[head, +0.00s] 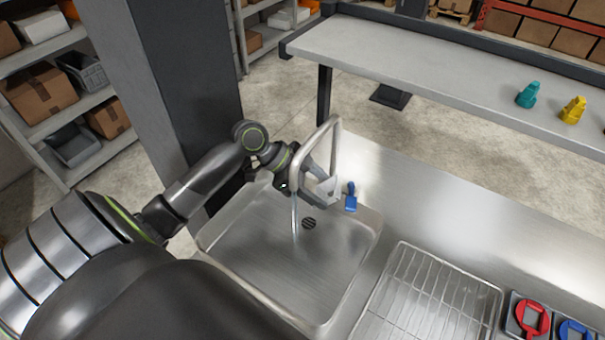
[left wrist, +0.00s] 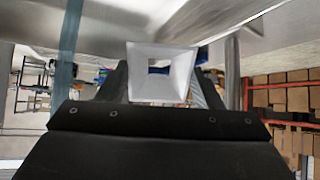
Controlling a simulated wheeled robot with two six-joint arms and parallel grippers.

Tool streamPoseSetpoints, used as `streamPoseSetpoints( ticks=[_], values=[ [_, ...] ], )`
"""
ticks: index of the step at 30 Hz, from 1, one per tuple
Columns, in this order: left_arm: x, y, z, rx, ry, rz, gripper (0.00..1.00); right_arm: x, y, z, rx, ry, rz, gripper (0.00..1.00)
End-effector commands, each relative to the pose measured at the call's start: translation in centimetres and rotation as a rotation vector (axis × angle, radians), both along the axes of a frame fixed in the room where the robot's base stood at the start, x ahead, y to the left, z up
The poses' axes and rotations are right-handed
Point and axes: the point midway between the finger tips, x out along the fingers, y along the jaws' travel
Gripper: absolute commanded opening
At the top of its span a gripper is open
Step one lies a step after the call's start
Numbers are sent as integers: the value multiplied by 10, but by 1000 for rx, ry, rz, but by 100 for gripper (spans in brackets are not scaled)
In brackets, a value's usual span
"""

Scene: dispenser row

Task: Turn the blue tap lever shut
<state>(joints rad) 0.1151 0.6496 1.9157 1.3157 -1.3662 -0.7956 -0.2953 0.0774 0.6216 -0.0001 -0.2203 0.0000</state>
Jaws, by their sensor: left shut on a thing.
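The blue tap lever (head: 351,197) stands upright at the right rear edge of the sink, just right of my left gripper (head: 323,189). A gap shows between them. The tap's metal spout (head: 334,138) arches over the sink, and a thin pale stream (head: 295,217), like running water, falls into the basin. My left gripper is shut on a white, square-rimmed hollow piece (left wrist: 162,75), seen between the fingers in the left wrist view. It shows as a pale piece (head: 329,187) in the head view. A blue patch behind it in the wrist view is mostly hidden. My right gripper is not in view.
The steel sink (head: 255,265) has a dark drain (head: 309,223). A wire rack (head: 432,300) and red (head: 530,318) and blue (head: 576,330) ring-shaped pieces are on the right. Teal (head: 527,95) and yellow (head: 573,110) pieces stand on the far bench. The counter behind the rack is clear.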

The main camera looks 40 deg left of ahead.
Motion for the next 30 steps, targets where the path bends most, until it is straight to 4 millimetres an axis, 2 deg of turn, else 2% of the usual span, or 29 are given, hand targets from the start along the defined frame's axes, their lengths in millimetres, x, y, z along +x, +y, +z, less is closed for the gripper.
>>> streamPoseSetpoints(
  ticks=[1,6,22,30],
  values=[
    [4,-8,3,-5,-6,-3,32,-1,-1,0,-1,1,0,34],
    [11,-23,3,-3,-3,-3,32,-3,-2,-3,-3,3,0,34],
    [14,-30,3,0,-2,-1,32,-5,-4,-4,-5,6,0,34],
    [15,-51,3,-2,-3,-1,32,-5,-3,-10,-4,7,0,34]
  ],
)
